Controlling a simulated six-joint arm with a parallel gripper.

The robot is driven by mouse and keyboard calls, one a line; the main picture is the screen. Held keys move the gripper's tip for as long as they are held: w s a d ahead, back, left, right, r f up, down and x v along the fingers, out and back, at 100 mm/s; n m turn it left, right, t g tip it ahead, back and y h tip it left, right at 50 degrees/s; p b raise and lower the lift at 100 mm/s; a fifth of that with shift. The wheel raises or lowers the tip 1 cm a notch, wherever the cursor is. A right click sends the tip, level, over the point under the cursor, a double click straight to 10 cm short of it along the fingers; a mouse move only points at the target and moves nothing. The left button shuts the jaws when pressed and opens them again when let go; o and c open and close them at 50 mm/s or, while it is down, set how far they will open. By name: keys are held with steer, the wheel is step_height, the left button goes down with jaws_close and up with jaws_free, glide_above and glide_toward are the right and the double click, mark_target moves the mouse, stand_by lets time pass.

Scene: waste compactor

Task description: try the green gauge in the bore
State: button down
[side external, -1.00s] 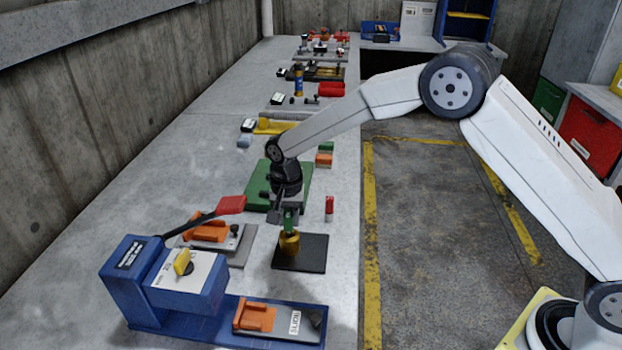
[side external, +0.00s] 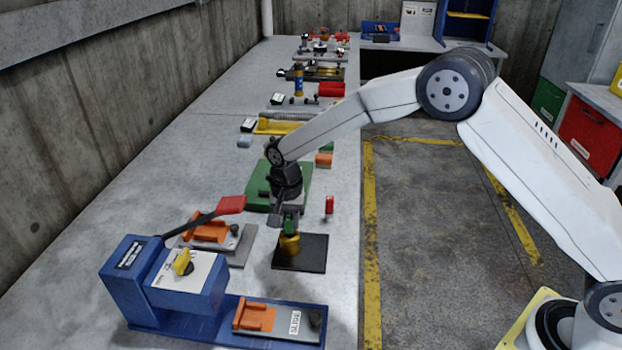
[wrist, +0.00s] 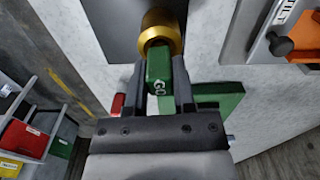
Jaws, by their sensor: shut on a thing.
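The green gauge (wrist: 160,78), marked "GO", is between the fingers of my gripper (wrist: 162,90), which is shut on it. In the side view the green gauge (side external: 290,222) shows below my gripper (side external: 287,212), directly over the brass bore piece (side external: 290,244). That piece stands on a dark square plate (side external: 312,252). In the wrist view the gauge's far end meets the brass ring (wrist: 160,38). I cannot tell how far it sits inside the bore.
A red block (side external: 329,205) stands just right of my gripper. A green plate (side external: 258,186) lies behind it. The blue compactor (side external: 165,285), with a red-handled lever (side external: 231,205), stands at front left. The bench strip right of the dark plate is clear.

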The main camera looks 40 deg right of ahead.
steer(key=shift+f, duration=0.6)
stand_by(1.1)
steer(key=shift+r, duration=4.05)
stand_by(0.3)
